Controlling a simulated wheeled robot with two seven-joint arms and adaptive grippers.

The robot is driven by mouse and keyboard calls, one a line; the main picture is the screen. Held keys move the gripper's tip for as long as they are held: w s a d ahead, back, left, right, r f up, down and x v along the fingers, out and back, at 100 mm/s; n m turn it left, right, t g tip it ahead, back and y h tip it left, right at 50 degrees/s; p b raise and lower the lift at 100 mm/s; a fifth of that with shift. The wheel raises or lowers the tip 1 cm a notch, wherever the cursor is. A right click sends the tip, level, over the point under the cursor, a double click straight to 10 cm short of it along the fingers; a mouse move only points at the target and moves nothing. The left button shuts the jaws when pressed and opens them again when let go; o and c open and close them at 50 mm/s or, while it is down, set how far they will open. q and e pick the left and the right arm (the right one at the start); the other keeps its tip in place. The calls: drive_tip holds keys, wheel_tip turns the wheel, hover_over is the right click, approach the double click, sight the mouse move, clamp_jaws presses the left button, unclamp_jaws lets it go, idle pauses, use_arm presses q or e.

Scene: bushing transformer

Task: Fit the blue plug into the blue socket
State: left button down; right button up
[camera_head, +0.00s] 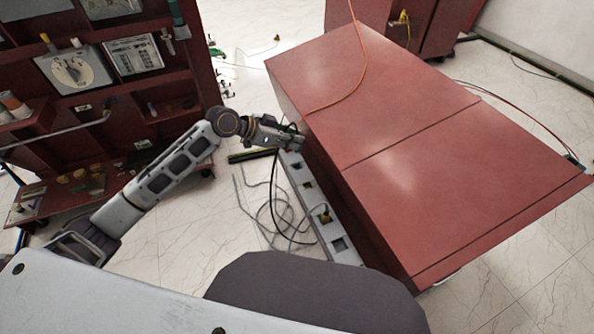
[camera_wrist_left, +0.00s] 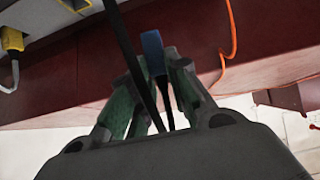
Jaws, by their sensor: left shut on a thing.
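My left gripper (camera_head: 298,140) is at the far end of a grey socket strip (camera_head: 305,180), close to the side of the red cabinet. In the left wrist view its green-padded fingers (camera_wrist_left: 160,75) are shut on the blue plug (camera_wrist_left: 153,52). The plug's blue end points away from the gripper, and a dark cable runs back between the fingers. The plug is too small and covered to make out in the head view. I cannot pick out the blue socket in either view. My right gripper is not in view.
The red cabinet (camera_head: 410,140) stands right beside the strip, with an orange cable (camera_head: 362,75) over its top. A yellow plug (camera_wrist_left: 12,40) sits in the grey panel. Loose cables (camera_head: 265,205) lie on the floor. A red tool shelf (camera_head: 130,100) stands at left.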

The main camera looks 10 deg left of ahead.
use_arm(q)
drive_tip(key=shift+f, duration=0.1)
hover_over(292, 168)
wheel_tip(292, 168, down, 6)
drive_tip(key=shift+r, duration=0.2)
drive_tip(key=shift+f, duration=0.2)
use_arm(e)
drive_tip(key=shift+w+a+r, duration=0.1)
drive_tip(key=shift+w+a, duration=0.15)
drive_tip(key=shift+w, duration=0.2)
use_arm(q)
drive_tip(key=shift+f+b, duration=0.35)
drive_tip(key=shift+f, duration=1.55)
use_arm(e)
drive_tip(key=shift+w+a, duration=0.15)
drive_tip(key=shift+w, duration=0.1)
use_arm(q)
drive_tip(key=shift+f, duration=0.1)
